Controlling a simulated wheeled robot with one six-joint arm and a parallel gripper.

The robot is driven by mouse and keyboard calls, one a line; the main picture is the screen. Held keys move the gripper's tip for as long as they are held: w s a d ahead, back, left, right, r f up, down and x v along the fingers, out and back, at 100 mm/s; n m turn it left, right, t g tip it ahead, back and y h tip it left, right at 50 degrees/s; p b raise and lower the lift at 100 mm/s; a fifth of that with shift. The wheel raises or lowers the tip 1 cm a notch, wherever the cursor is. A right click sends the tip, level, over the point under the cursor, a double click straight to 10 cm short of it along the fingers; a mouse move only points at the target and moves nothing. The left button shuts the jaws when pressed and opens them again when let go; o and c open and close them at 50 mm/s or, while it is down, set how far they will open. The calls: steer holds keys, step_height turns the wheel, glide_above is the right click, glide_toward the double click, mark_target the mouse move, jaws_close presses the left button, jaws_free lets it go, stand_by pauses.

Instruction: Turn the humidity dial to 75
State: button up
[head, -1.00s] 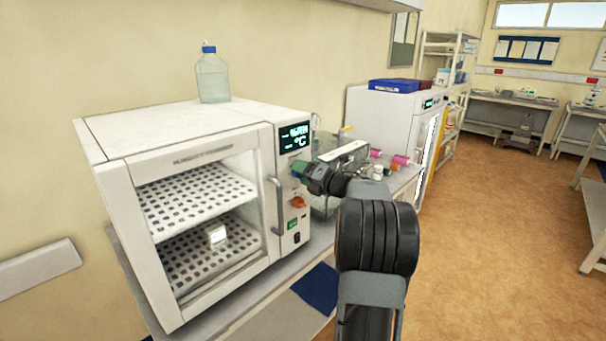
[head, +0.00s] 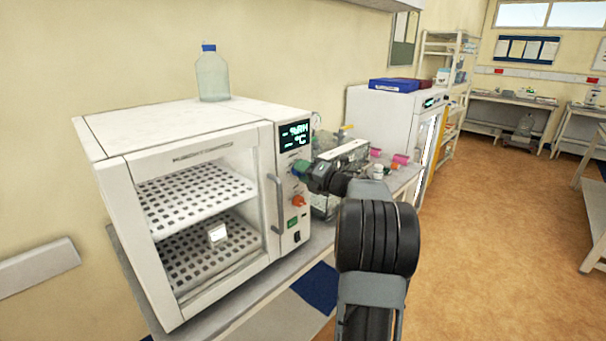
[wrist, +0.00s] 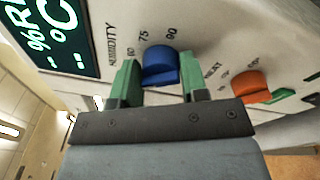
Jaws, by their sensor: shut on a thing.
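The humidity chamber (head: 200,125) stands on the bench with its humidity dial (wrist: 160,66) on the right-hand control panel. In the wrist view the dial is a blue knob under the word HUMIDITY, with 75 and 90 readable around it and another number partly covered. My gripper (wrist: 160,90) has green fingers on either side of the knob and is shut on it. In the head view my gripper (head: 300,170) is against the panel and hides the blue knob. I cannot tell exactly which number the knob points to.
An orange heat dial (wrist: 251,87) sits beside the blue one, below it in the head view. The display (head: 294,135) shows dashes with %RH and °C. A door handle (head: 276,205) is left of the panel. A bottle (head: 211,75) stands on top.

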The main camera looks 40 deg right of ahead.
steer(key=m, duration=0.4)
steer(key=shift+f+m+b, duration=0.25)
steer(key=shift+m+b, duration=0.15)
steer(key=m+t, duration=0.1)
steer(key=m, duration=0.3)
steer(key=shift+h, duration=0.4)
steer(key=m+p, duration=0.1)
steer(key=m, duration=0.3)
steer(key=shift+a+f+m+h, duration=0.1)
steer(key=shift+m+h, duration=0.2)
steer(key=shift+m, duration=0.1)
steer(key=shift+f+m+p, duration=0.1)
steer(key=shift+m+p, duration=0.4)
steer(key=shift+m, duration=1.3)
steer(key=shift+f+m+t+h, duration=0.1)
steer(key=shift+m+t+h, duration=0.2)
steer(key=o, duration=0.9)
steer(key=shift+a, duration=0.1)
steer(key=shift+c, duration=0.2)
steer(key=shift+r, duration=0.2)
steer(key=b+v, duration=0.3)
steer(key=v, duration=1.1)
steer(key=shift+b, duration=0.3)
